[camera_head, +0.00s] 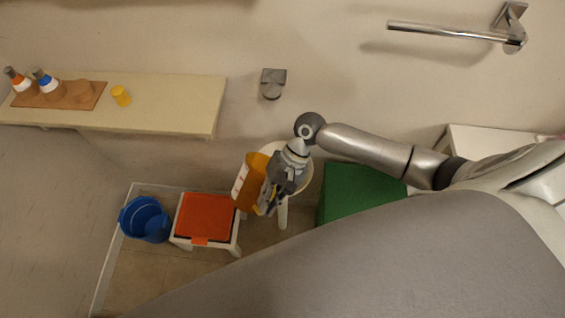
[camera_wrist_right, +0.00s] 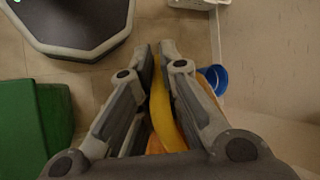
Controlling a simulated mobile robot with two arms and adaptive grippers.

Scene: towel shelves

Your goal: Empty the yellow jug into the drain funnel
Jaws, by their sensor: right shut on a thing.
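The yellow-orange jug (camera_head: 252,178) with a white label is in the middle of the head view. My right gripper (camera_head: 267,203) is shut on it from the right. In the right wrist view, the fingers (camera_wrist_right: 163,60) close around its yellow handle (camera_wrist_right: 167,112), and the orange body shows partly behind them. A white round piece (camera_head: 304,178) with a white leg or pipe below it is behind the gripper; it may be the drain funnel, but the jug and gripper hide much of it. The jug's contents cannot be seen. My left gripper is not in view.
A blue bucket (camera_head: 146,220) and a white stool with an orange-red top (camera_head: 206,216) are on the floor to the left. A green box (camera_head: 358,192) is to the right. A wall shelf (camera_head: 170,102) holds bottles and a small yellow cup (camera_head: 120,95). A towel bar (camera_head: 450,31) is above right.

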